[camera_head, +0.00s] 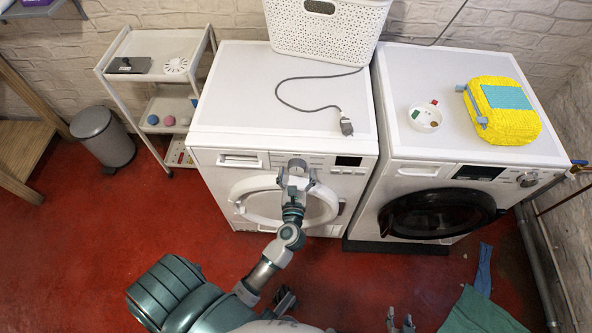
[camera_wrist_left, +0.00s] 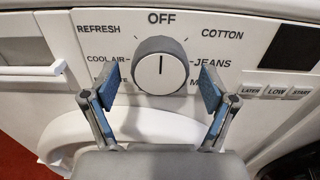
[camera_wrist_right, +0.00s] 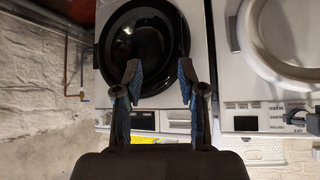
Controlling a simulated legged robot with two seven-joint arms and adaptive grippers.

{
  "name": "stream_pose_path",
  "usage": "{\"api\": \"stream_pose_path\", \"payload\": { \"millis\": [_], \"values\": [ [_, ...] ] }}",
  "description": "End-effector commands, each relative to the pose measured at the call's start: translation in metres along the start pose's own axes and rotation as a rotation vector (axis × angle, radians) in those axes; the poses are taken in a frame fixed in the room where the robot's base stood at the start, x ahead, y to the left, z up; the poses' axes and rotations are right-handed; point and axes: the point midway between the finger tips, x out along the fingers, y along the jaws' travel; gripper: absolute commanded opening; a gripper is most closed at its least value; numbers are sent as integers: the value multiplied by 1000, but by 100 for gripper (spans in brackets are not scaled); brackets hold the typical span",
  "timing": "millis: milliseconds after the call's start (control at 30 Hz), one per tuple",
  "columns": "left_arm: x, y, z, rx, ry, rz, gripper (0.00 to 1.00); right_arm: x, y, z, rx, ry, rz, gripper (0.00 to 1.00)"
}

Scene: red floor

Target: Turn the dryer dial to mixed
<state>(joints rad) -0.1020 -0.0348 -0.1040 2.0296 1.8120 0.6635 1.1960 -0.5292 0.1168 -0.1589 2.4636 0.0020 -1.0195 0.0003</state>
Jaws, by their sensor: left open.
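The dryer (camera_head: 222,125) is the left white machine. Its dial (camera_wrist_left: 160,65) is a grey-rimmed white knob with its mark pointing up at OFF. Around it I read REFRESH, COOL AIR, COTTON and JEANS. The lower-right label starts with M and is partly hidden by a finger; the lower-left one is also covered. My left gripper (camera_wrist_left: 166,88) is open, its fingers on either side of the dial with gaps between. In the head view my left gripper (camera_head: 295,168) hides the dial. My right gripper (camera_head: 400,323) is low, away from the dryer; its fingers (camera_wrist_right: 159,78) are apart and empty.
A washer (camera_head: 395,150) with a black door stands right of the dryer. A white basket (camera_head: 325,35) and a cable (camera_head: 300,100) lie on top. A yellow bundle (camera_head: 508,125) and small dish (camera_head: 424,120) sit on the washer. A trolley (camera_head: 150,75) and bin (camera_head: 102,135) stand left.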

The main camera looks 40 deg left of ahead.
Motion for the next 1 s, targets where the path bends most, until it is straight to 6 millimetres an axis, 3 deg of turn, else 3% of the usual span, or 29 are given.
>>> {"api": "stream_pose_path", "payload": {
  "millis": [367,600,633,867,1000],
  "values": [
    [8,1,0,1,1,1,85,1,0,0,-1,-2,2,40],
    [8,1,0,1,0,1,27,1,0,0,-1,-2,1,40],
    [8,1,0,1,0,1,24,1,0,0,0,-2,1,40],
    [8,1,1,12,0,2,24,-1,0,1,0,-14,1,40],
    [8,1,2,49,0,1,24,-10,2,19,1,-112,6,40]
  ]
}}
